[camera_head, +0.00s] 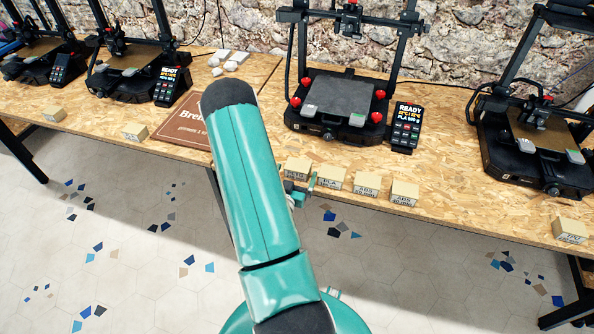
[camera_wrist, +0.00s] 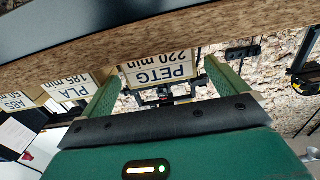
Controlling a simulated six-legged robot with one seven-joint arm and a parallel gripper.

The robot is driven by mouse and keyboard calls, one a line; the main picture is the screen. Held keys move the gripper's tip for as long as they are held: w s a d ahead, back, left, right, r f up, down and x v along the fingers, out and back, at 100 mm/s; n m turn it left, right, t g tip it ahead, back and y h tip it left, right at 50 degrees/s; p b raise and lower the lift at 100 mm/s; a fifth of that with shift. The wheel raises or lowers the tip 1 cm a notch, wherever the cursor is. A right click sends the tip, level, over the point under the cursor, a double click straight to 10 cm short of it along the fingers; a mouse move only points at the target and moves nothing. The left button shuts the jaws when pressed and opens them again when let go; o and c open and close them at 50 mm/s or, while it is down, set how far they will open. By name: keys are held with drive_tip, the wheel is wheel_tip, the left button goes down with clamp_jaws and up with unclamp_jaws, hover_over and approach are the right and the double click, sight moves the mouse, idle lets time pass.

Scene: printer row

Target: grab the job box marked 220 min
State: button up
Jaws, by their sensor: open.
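The box marked PETG 220 min (camera_wrist: 160,68) is tan with a white label and appears upside down in the wrist view. It shows between and beyond the fingertips of my gripper (camera_wrist: 165,76), which is open and empty. In the head view, my gripper (camera_head: 301,187) is at the table's front edge, just in front of the leftmost box of the middle row (camera_head: 297,168); that label is too small to read surely there. Whether the fingers touch the box cannot be told.
In the wrist view, boxes marked PLA 185 min (camera_wrist: 72,88) and ABS (camera_wrist: 18,103) stand beside it. Other boxes (camera_head: 367,184) line the wooden table (camera_head: 450,205). A printer (camera_head: 340,105) stands behind the row, and a brown board (camera_head: 188,125) lies left of my arm.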

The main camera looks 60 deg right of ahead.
sight(299, 161)
drive_tip(key=d, duration=0.3)
drive_tip(key=w+d, duration=0.1)
drive_tip(key=d, duration=0.1)
drive_tip(key=shift+d+r, duration=0.25)
drive_tip(key=shift+d, duration=0.05)
drive_tip(key=c, duration=1.1)
